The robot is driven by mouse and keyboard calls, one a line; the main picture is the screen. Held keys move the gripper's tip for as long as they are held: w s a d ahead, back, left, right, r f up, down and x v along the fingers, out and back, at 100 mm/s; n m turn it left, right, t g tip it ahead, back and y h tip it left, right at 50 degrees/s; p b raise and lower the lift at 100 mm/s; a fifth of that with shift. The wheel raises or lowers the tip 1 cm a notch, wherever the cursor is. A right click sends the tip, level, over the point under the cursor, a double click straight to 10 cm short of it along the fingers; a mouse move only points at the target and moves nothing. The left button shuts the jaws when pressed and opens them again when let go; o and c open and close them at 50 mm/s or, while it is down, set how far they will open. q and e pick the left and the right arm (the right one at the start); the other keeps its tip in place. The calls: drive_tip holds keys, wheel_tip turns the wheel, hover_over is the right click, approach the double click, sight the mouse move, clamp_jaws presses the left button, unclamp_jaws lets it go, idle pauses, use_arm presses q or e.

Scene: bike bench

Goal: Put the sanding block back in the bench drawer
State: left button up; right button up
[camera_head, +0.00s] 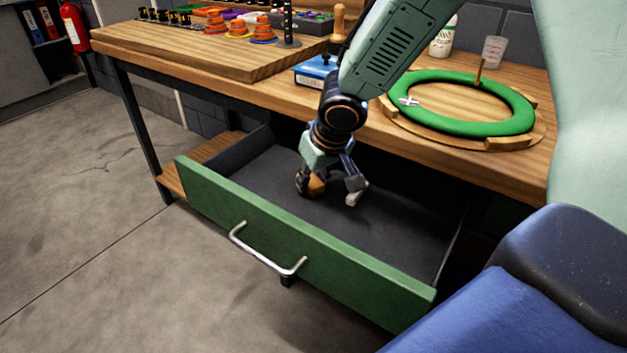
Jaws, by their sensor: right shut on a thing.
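The bench drawer (390,236) is pulled out, with a green front, a metal handle and a dark, bare inner floor. My right gripper (331,190) reaches down into the drawer's space from above. It is shut on a small orange-brown piece, the sanding block (317,185), mostly hidden by the fingers. I cannot tell whether the block touches the drawer floor. My left gripper is not in view.
The wooden bench top (290,97) overhangs the drawer's back. On it are a green ring (455,128) on a wooden stand, a blue box (315,70), a white bottle (443,38), a clear cup (494,52) and orange stacked pieces (264,28). The drawer floor around the gripper is free.

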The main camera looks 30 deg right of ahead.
drive_tip(key=shift+f, duration=0.1)
drive_tip(key=o, duration=1)
drive_tip(key=shift+o, duration=0.2)
drive_tip(key=shift+r, duration=0.2)
drive_tip(key=p+v, duration=0.4)
drive_tip(key=v, duration=0.8)
drive_tip(key=shift+f, duration=0.1)
